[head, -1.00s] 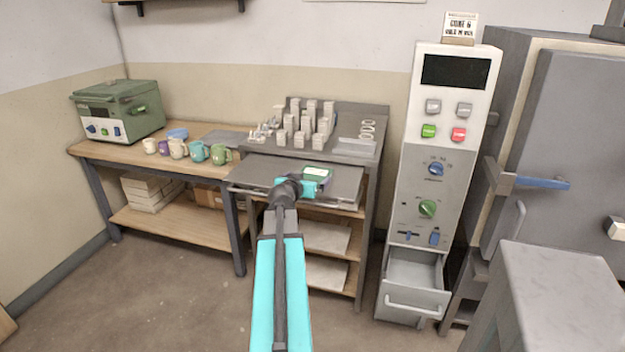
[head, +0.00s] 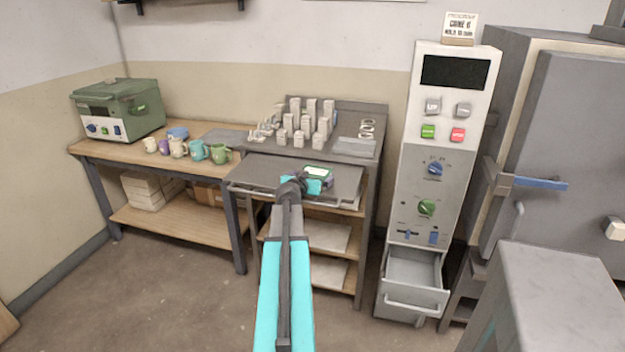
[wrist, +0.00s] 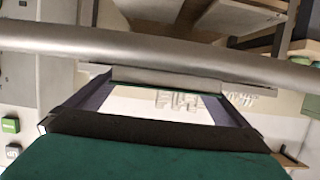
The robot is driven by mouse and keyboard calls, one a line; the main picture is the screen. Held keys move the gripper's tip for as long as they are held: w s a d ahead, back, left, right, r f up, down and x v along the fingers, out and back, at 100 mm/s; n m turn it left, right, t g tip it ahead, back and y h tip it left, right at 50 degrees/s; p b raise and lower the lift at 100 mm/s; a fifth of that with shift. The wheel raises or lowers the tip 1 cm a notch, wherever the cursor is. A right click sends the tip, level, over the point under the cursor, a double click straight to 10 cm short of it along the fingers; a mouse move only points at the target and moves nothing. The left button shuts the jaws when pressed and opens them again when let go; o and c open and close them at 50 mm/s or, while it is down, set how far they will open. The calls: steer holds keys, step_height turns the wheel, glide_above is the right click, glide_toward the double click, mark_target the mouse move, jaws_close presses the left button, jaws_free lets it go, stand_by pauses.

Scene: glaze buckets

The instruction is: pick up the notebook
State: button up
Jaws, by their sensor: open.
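The notebook looks like the small green-edged item with a pale top (head: 317,171) on the grey pull-out shelf (head: 262,173), below the stepped rack. My gripper (head: 312,185), at the end of the cyan arm, is over the shelf right at the near side of this item and hides part of it. My gripper is open. In the wrist view a large dark green surface (wrist: 150,158) fills the bottom, very close. Beyond it is a dark frame with a pale middle. I cannot tell from this view whether the fingers touch the notebook.
A grey metal bar (wrist: 160,45) crosses the wrist view. Pale test pieces (head: 300,122) stand on the rack behind the shelf. Several mugs (head: 198,151) stand on the bench to the left. A control cabinet (head: 440,130) with an open drawer (head: 412,285) stands to the right.

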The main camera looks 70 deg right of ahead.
steer(key=shift+c, duration=0.4)
steer(key=c, duration=0.8)
steer(key=shift+r, duration=0.2)
steer(key=shift+c, duration=0.2)
steer(key=shift+r, duration=1.45)
steer(key=shift+s+a+r+b, duration=0.15)
steer(key=shift+a+b, duration=0.15)
steer(key=s+a+b, duration=0.1)
steer(key=s+a, duration=0.1)
steer(key=s+a+b, duration=0.1)
steer(key=a, duration=0.2)
steer(key=s+a+b, duration=0.1)
steer(key=s+a, duration=0.1)
steer(key=a, duration=0.1)
steer(key=shift+s+a+r, duration=0.15)
steer(key=shift+s+r, duration=0.15)
steer(key=b, duration=0.5)
steer(key=shift+s+a, duration=0.2)
steer(key=shift+s, duration=0.1)
steer(key=a+b, duration=0.1)
steer(key=b, duration=0.7)
steer(key=shift+s+a+r+b, duration=0.15)
steer(key=shift+s+a+b, duration=0.15)
steer(key=shift+s+a, duration=0.05)
